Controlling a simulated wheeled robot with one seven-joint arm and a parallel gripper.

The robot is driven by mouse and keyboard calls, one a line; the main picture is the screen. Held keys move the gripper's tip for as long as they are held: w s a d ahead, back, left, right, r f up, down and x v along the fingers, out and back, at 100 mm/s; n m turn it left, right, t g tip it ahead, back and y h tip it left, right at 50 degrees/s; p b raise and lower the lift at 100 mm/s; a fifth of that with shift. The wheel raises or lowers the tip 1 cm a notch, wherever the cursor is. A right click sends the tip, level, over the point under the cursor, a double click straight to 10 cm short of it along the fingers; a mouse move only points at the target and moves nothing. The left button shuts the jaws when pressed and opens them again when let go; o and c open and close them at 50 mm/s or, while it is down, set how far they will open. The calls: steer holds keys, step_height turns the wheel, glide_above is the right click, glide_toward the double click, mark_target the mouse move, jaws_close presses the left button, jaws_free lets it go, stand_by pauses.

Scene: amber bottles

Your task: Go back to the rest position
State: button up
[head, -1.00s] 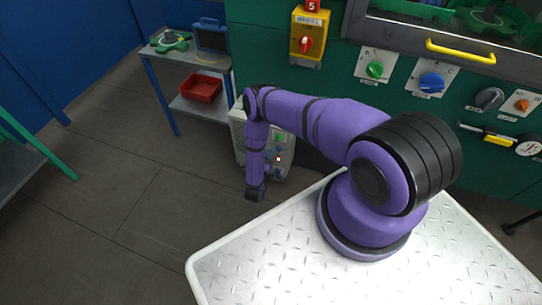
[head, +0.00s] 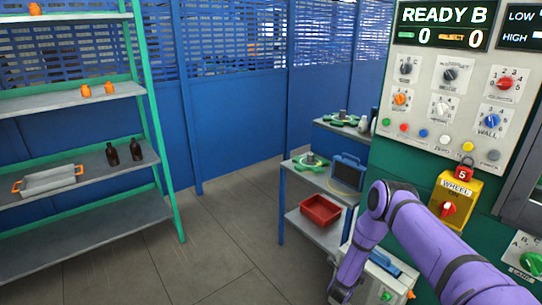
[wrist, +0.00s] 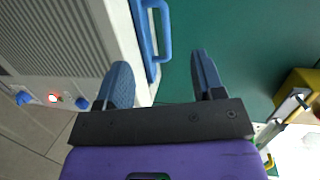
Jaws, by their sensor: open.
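My purple arm reaches in from the lower right of the head view and bends downward in front of the green machine. My gripper shows in the wrist view (wrist: 160,82), with its two blue-grey fingers apart and nothing between them. Below the fingers in that view are a pale box (wrist: 60,40) with a blue handle (wrist: 150,35) and a dark green surface. Two dark amber bottles (head: 124,153) stand on the middle shelf at the left of the head view, far from my gripper. My gripper's fingertips are out of sight in the head view.
The green-framed shelf (head: 80,228) also holds a grey tray with orange handles (head: 48,181) and small orange jars (head: 98,90). A side table with a red bin (head: 320,210) stands beside the control panel (head: 455,90). Open floor (head: 215,235) lies between shelf and table.

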steer(key=w+a+r+n+y, duration=0.15)
steer(key=w+r, duration=0.25)
steer(key=r, duration=0.5)
steer(key=w+a+r+n+y, duration=0.1)
steer(key=w+r+n+y, duration=0.2)
steer(key=r, duration=0.5)
steer(key=w+a+r+n+y, duration=0.15)
steer(key=w+r, duration=0.25)
steer(key=r, duration=0.5)
steer(key=s+a+r+n+y, duration=0.2)
steer(key=s+r+n, duration=0.15)
steer(key=r, duration=0.85)
steer(key=s+a+r+n+y, duration=0.2)
steer(key=s+r+n, duration=0.15)
steer(key=r, duration=0.85)
steer(key=s+r+n+g+y, duration=0.25)
steer(key=s+r+n, duration=0.45)
steer(key=s+r, duration=0.95)
steer(key=s+d+n+g+h, duration=0.1)
steer(key=s+n+g, duration=0.3)
steer(key=s, duration=2.6)
steer(key=shift+d+n+h, duration=0.35)
steer(key=shift+d+n, duration=0.15)
steer(key=shift+n, duration=0.6)
